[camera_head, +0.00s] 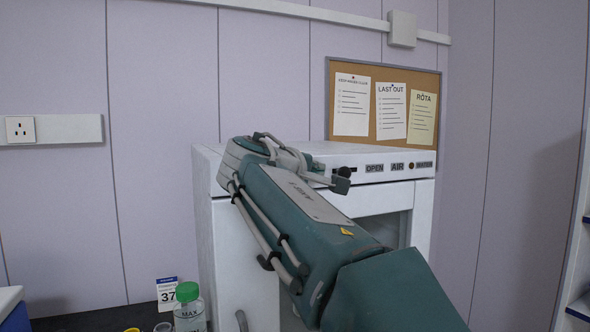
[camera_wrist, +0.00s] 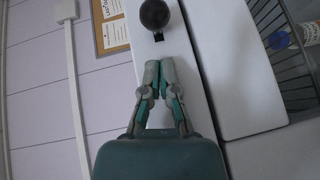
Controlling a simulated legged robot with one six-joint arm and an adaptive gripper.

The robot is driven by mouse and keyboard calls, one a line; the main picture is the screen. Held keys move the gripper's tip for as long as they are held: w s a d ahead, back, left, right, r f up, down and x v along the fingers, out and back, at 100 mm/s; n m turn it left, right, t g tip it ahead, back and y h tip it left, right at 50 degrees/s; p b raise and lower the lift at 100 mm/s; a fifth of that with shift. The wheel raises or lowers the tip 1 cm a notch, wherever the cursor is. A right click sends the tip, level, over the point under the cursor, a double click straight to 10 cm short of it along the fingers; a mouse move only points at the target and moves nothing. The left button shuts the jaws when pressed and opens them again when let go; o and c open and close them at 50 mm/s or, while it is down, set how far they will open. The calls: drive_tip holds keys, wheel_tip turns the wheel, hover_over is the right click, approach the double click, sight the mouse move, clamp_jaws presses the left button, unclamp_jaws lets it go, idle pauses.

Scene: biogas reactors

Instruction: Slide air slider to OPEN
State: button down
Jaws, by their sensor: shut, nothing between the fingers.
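The air slider is a black ball knob (camera_wrist: 154,14) at the top of the wrist view, beside a short dark slot in a white panel. In the head view my gripper (camera_head: 318,180) is small and partly hidden by my arm, just left of the knob; contact cannot be told there.
A cork board (camera_head: 366,73) with papers hangs behind the cabinet. A green-capped bottle (camera_head: 188,308) and a card marked 37 (camera_head: 167,293) stand low at the left. A wire rack (camera_wrist: 285,40) shows at the right in the wrist view. A shelf edge (camera_head: 580,250) is at far right.

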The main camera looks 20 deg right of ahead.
sight(346, 170)
drive_tip(key=shift+s+d+f, duration=0.1)
drive_tip(key=shift+s+d, duration=0.1)
drive_tip(key=shift+d, duration=0.35)
drive_tip(key=shift+s+d+f, duration=0.1)
drive_tip(key=shift+s+d, duration=0.1)
drive_tip(key=shift+d, duration=2.55)
drive_tip(key=shift+a, duration=0.15)
